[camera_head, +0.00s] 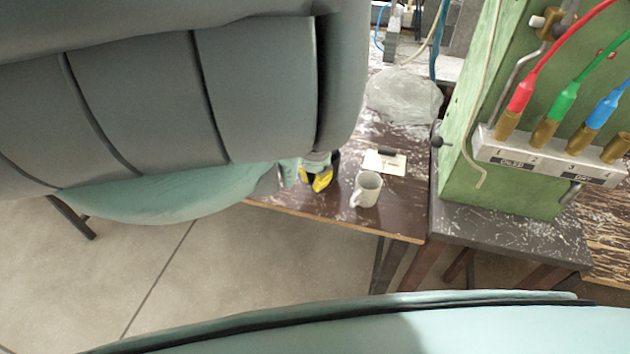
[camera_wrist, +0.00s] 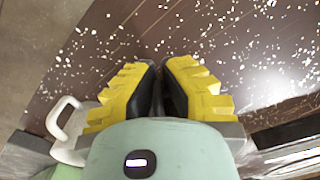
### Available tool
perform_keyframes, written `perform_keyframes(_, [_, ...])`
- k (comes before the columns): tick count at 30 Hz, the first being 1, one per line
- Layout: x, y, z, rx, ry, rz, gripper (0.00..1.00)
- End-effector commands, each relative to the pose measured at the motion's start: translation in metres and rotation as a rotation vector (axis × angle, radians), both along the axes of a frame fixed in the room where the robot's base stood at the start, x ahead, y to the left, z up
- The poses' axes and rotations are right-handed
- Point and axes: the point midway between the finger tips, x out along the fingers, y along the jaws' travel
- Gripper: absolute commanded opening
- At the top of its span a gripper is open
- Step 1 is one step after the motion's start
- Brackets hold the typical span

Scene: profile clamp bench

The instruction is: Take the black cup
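No black cup can be made out for sure in either view. My gripper (camera_head: 316,180), with yellow fingers, hangs over the dark table in the head view, left of a pale mug (camera_head: 366,188). A dark patch beside the fingers there may be part of the gripper; I cannot tell. In the wrist view the gripper (camera_wrist: 161,72) has its fingertips close together, with black inner sides and nothing clearly held. The pale mug (camera_wrist: 68,135) also shows at the left there, handle outward and partly hidden behind my gripper.
A white card with a black piece (camera_head: 385,160) lies behind the mug. A grey rock-like lump (camera_head: 404,97) sits farther back. A green cabinet (camera_head: 520,190) with coloured cables stands at the right on a dark stand. The brown, white-speckled table (camera_head: 310,205) has bare room in front.

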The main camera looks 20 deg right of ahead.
Motion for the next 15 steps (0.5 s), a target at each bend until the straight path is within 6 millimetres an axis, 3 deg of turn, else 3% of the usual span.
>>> perform_keyframes(6, [0.003,0.003,0.025,0.005,-0.006,0.001,0.0])
perform_keyframes(15, [-0.031,0.025,0.032,0.006,-0.001,0.004,0.0])
